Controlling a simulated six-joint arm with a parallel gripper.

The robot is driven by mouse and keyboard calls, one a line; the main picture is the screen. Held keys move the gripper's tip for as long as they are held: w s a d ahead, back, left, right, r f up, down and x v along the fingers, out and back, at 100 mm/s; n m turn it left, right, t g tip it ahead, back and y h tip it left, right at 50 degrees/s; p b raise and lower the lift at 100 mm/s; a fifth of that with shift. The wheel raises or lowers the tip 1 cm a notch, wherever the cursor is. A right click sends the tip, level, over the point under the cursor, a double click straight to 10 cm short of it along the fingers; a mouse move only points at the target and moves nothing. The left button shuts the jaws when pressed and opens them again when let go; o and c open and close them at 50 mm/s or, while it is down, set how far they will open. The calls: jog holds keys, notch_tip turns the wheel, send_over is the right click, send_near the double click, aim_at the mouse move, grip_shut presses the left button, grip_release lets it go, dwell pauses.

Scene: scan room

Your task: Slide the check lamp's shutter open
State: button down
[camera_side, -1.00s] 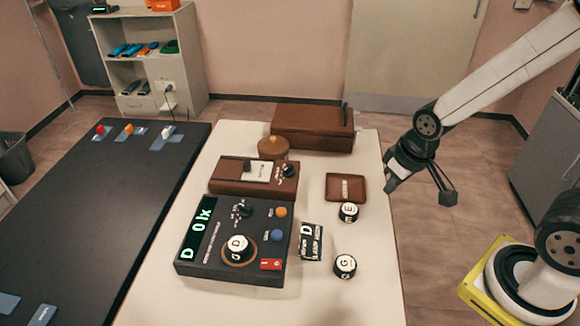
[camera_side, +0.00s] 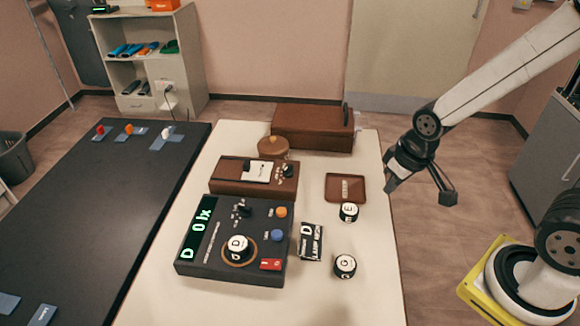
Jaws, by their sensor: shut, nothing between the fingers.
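The brown box with a pale plate and a dark knob (camera_side: 287,171), which looks like the check lamp, lies on the white table behind the dark meter box. Its pale plate (camera_side: 259,172) has small dark marks and a dark strip along its left edge. I cannot tell from this distance whether that plate is the shutter or how far it is open. My gripper (camera_side: 391,185) is shut and empty, in the air near the table's right edge, well to the right of the lamp and touching nothing.
The meter box (camera_side: 184,270) reads "D 0 lx" and carries a disc marked D. A black card (camera_side: 311,241), two round lettered pieces (camera_side: 345,265) (camera_side: 349,212) and a brown tray (camera_side: 332,197) lie right of it. A round wooden lidded thing (camera_side: 272,148) and brown case (camera_side: 305,128) stand behind.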

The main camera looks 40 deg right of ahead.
dwell(0.3)
jog(key=c, duration=0.7)
grip_release()
jog(key=shift+w, duration=0.15)
jog(key=o, duration=0.4)
jog(key=shift+w+a+m, duration=0.1)
jog(key=shift+w+m, duration=0.15)
jog(key=shift+m, duration=0.05)
jog(key=m+t+y, duration=0.3)
jog(key=m+y, duration=0.3)
jog(key=m, duration=1.9)
send_near(247, 162)
jog(key=shift+s+a+f, duration=0.25)
jog(key=shift+a+f, duration=0.25)
jog(key=shift+f, duration=0.35)
jog(key=shift+w+a+f+m+t, duration=0.1)
jog(key=shift+w+f+m+t, duration=0.1)
jog(key=shift+w+m+t, duration=0.35)
jog(key=shift+w+f, duration=0.1)
jog(key=shift+x, duration=3.8)
jog(key=shift+a, duration=0.15)
